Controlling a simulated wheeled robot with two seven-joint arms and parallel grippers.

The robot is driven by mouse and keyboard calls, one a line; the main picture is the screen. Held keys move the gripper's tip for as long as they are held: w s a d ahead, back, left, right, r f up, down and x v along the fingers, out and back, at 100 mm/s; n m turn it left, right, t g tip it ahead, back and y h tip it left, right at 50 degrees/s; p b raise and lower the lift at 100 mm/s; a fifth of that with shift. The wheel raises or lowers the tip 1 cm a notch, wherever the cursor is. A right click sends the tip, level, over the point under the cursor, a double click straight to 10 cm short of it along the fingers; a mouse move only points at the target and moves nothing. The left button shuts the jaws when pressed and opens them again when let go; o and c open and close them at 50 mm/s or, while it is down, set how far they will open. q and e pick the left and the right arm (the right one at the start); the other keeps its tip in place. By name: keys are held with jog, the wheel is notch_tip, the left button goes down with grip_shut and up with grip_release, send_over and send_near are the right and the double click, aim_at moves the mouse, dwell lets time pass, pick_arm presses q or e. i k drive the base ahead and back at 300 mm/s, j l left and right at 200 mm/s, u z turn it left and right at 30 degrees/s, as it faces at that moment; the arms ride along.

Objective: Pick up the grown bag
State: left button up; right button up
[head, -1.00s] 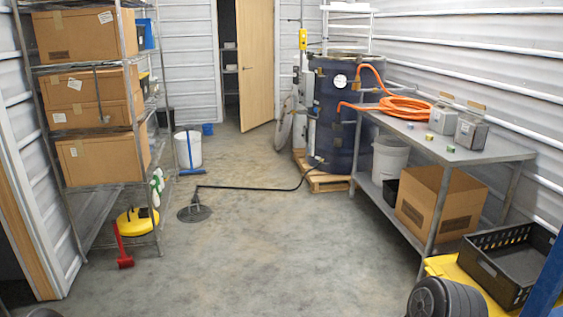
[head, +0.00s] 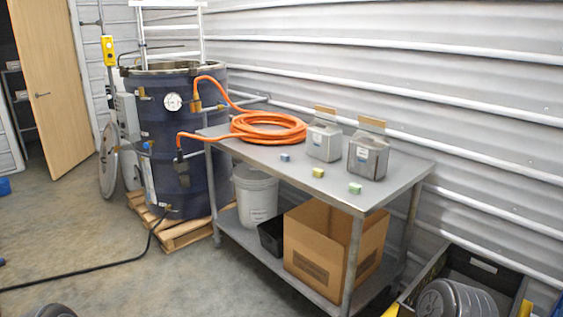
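Two grey-white bags stand upright on the metal table, side by side near the wall. The left bag (head: 324,142) and the right bag (head: 368,157) each have a tan strip behind or at the top and a small label on the front. The right one looks slightly darker. I cannot tell from this view which one is grown. Neither of my grippers is in view; only parts of my arms show at the bottom edge.
The table (head: 240,152) also holds an orange hose coil (head: 268,127) and small blue (head: 285,157), yellow (head: 318,172) and green (head: 355,188) blocks. A dark drum (head: 175,145) stands on a pallet (head: 182,236) to its left. An open cardboard box (head: 335,255) sits on the lower shelf. Floor at left is mostly clear.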

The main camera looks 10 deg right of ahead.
aim_at(325, 145)
jog(key=i+z, duration=0.15)
jog(key=i, duration=1.1)
